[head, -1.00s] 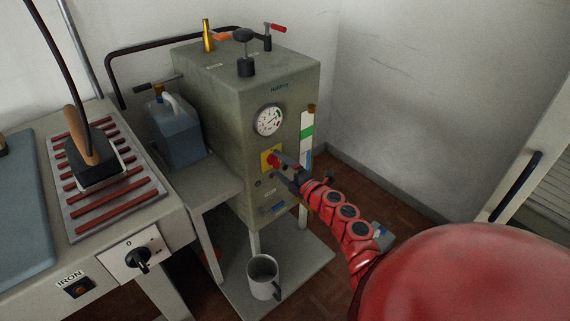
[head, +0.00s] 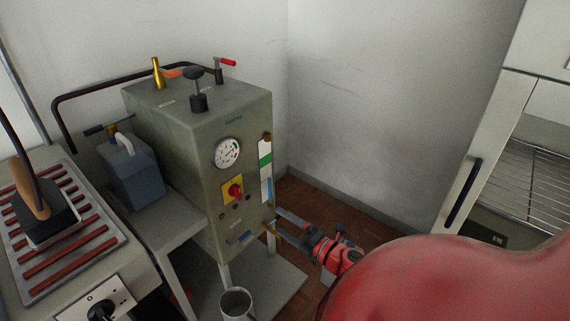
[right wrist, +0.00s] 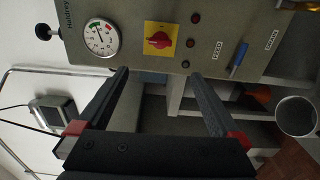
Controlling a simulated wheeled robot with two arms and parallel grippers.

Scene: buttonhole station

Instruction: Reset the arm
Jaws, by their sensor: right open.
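My right gripper (head: 284,226) is open and empty in the head view, at the end of my red right arm (head: 335,255). It is low at the right front edge of the grey boiler cabinet (head: 190,140), apart from the red rotary switch (head: 235,191) on its yellow plate. In the right wrist view the two dark fingers of the right gripper (right wrist: 158,75) stand wide apart with nothing between them. The red switch (right wrist: 159,40) shows beyond them, untouched. My left gripper is in neither view.
A gauge (head: 228,152) and a sight tube (head: 265,170) are on the cabinet front. A grey mug (head: 236,304) stands below. A blue-grey jug (head: 131,172) and an iron (head: 45,215) are left. A white cabinet with a wire rack (head: 525,160) is right.

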